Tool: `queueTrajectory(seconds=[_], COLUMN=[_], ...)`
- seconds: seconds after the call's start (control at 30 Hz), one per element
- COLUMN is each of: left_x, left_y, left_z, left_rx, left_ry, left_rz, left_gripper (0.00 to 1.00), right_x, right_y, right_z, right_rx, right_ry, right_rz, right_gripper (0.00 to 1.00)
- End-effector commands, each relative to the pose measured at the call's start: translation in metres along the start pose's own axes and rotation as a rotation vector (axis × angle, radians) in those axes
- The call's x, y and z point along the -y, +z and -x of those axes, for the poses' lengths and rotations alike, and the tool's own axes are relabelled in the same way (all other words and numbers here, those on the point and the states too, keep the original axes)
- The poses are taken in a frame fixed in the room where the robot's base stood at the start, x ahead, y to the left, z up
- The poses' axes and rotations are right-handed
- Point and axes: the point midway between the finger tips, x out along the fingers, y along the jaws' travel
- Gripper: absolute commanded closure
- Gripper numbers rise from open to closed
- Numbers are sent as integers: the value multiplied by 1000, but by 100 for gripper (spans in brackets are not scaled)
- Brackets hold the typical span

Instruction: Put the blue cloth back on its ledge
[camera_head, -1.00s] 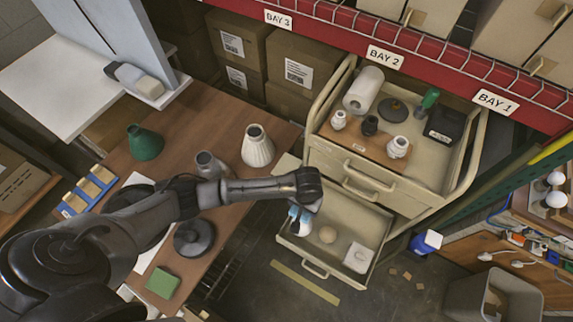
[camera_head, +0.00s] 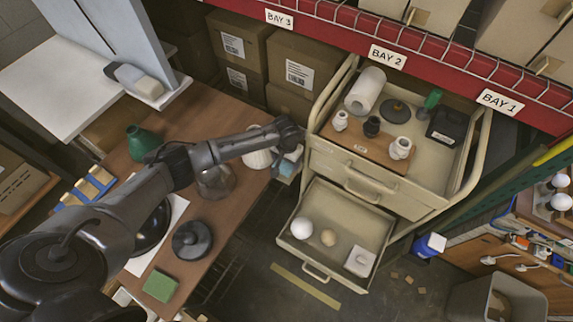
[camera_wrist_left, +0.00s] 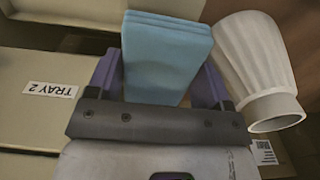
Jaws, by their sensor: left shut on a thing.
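The blue cloth (camera_wrist_left: 166,55), a folded pale blue stack, is held between the purple fingers of my left gripper (camera_wrist_left: 160,85) in the left wrist view. In the head view my left gripper (camera_head: 290,150) is between the wooden table and the cart, with the cloth (camera_head: 291,157) partly hidden under it. A small pale ledge (camera_head: 285,178) shows just below the cloth at the cart's left side. I cannot tell whether the cloth touches it. My right gripper is not in view.
A white fluted vase (camera_wrist_left: 265,62) stands close beside the cloth. The cart's open drawer (camera_head: 343,225) holds a white bulb (camera_head: 301,228), a tan round thing and a white square block. A dark round base (camera_head: 192,239) and green sponge (camera_head: 160,284) lie on the table.

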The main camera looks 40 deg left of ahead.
Motion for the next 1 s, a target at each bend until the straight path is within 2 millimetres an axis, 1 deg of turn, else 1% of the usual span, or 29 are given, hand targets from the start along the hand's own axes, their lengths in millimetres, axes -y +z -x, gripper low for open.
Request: queueTrajectory(seconds=[0.13, 0.3, 0.4, 0.67, 0.8, 0.83, 1.0], left_x=[0, 0, 0, 0, 0, 0, 0], left_y=[0, 0, 0, 0, 0, 0, 0], left_z=[-6, -27, -35, -35, -39, -38, -38], left_rx=[2, 3, 2, 1, 0, 0, 0], left_ry=[0, -1, -1, -1, -1, -1, -1], left_rz=[0, 1, 0, 0, 0, 0, 0], left_gripper=[45, 45, 45, 45, 45, 25, 8], right_x=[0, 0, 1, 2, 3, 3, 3], right_y=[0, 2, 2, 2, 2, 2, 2], right_z=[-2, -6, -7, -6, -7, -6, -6], right_rx=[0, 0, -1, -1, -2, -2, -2], right_ry=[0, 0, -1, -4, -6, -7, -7], right_rz=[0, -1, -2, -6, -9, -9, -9], right_gripper=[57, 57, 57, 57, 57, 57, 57])
